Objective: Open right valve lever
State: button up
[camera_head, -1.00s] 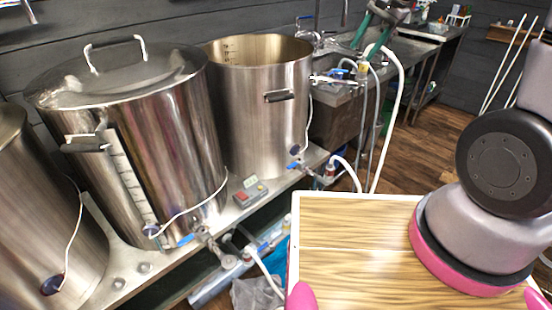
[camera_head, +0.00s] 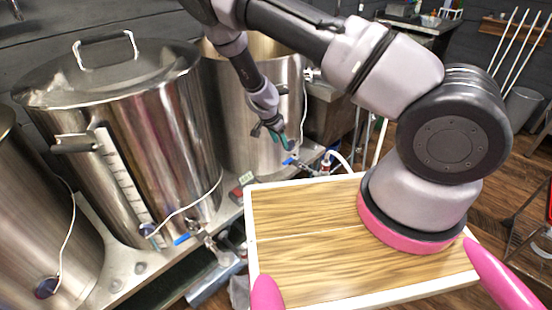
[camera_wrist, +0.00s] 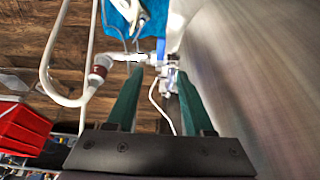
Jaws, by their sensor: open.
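The right valve lever (camera_head: 289,161) is a small blue handle low on the front of the open right kettle (camera_head: 240,110). In the wrist view the blue lever (camera_wrist: 161,48) and its metal valve (camera_wrist: 168,72) show just beyond the fingertips. My gripper (camera_head: 276,130) hangs above the lever, close to the kettle wall. Its two green fingers (camera_wrist: 158,78) are apart, with a thin white cable seen between them. I see no contact with the lever.
A lidded kettle (camera_head: 125,140) with its own blue lever (camera_head: 182,239) stands left. The kettle wall (camera_wrist: 250,80) fills the wrist view's right side. A white hose (camera_wrist: 58,60) with a red connector (camera_wrist: 99,68) lies left of the fingers. A red crate (camera_wrist: 22,125) is below left.

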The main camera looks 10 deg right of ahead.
aim_at(287, 161)
jog(key=x, duration=1.1)
jog(key=shift+a+f, duration=0.1)
jog(key=shift+f, duration=0.35)
grip_shut()
jog(key=shift+w, duration=0.1)
dwell(0.8)
